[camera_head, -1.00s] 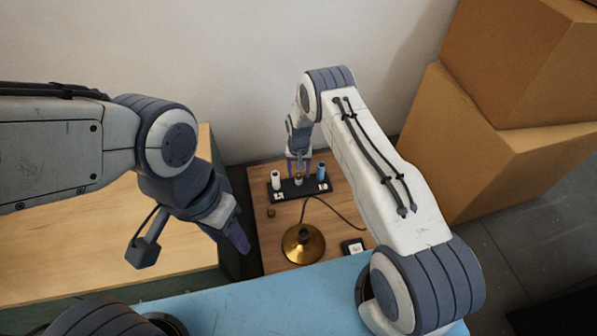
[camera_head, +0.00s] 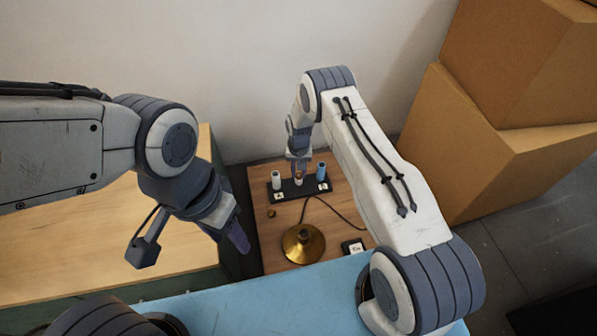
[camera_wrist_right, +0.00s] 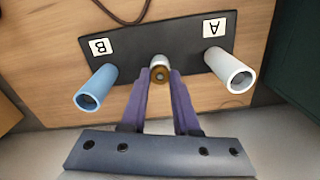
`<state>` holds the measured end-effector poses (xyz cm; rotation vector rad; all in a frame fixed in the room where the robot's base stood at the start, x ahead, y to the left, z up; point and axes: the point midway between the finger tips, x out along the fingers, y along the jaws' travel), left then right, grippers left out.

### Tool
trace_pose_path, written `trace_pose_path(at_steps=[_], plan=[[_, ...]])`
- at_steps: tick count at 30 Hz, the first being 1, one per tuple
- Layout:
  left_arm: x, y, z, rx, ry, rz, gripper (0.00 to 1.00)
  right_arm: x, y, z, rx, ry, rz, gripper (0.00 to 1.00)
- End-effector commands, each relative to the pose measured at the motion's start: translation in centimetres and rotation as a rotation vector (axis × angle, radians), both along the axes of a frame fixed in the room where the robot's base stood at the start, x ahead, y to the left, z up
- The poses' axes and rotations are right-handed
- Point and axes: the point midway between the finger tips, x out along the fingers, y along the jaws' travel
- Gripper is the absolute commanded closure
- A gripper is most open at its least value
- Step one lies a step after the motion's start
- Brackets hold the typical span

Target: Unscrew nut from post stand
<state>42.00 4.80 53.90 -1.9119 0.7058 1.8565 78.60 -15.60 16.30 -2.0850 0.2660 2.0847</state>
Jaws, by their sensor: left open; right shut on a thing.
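The black post stand (camera_head: 282,196) lies on the wooden table. It carries a white tube (camera_wrist_right: 231,72) by label A, a blue tube (camera_wrist_right: 96,87) by label B, and a short middle post (camera_wrist_right: 158,60). A brass-coloured nut (camera_wrist_right: 159,74) shows at the middle post, between the fingertips of my right gripper (camera_wrist_right: 160,80). That gripper is shut on the nut; in the head view, it (camera_head: 299,172) reaches down to the stand's middle. My left gripper (camera_head: 235,238) is open, away from the stand to the left; its fingers overlap in view.
A brass lamp base (camera_head: 303,244) with a dark cord (camera_head: 335,207) stands in front of the stand. A small brass piece (camera_head: 271,212) lies left of it, a small black box (camera_head: 353,246) right. Cardboard boxes (camera_head: 490,165) stand at right; the wall is behind.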

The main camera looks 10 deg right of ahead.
Motion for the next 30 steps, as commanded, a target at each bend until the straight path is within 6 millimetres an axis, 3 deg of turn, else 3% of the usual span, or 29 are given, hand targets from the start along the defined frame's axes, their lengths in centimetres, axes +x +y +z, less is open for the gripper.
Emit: trace_pose_path(at_steps=[9, 22, 30], plan=[[0.0, 0.0, 0.04, 0.0, 0.0, 0.0, 0.5, -0.04, -0.12, 0.04, -0.001, 0.002, 0.403, 1.0], [0.0, 0.0, 0.04, 0.0, 0.0, 0.0, 0.5, -0.05, -0.16, 0.05, 0.0, 0.002, 0.492, 1.0], [0.0, 0.01, 0.06, 0.0, 0.0, 0.0, 0.5, -0.06, -0.19, 0.08, 0.0, 0.003, 0.9, 1.0]])
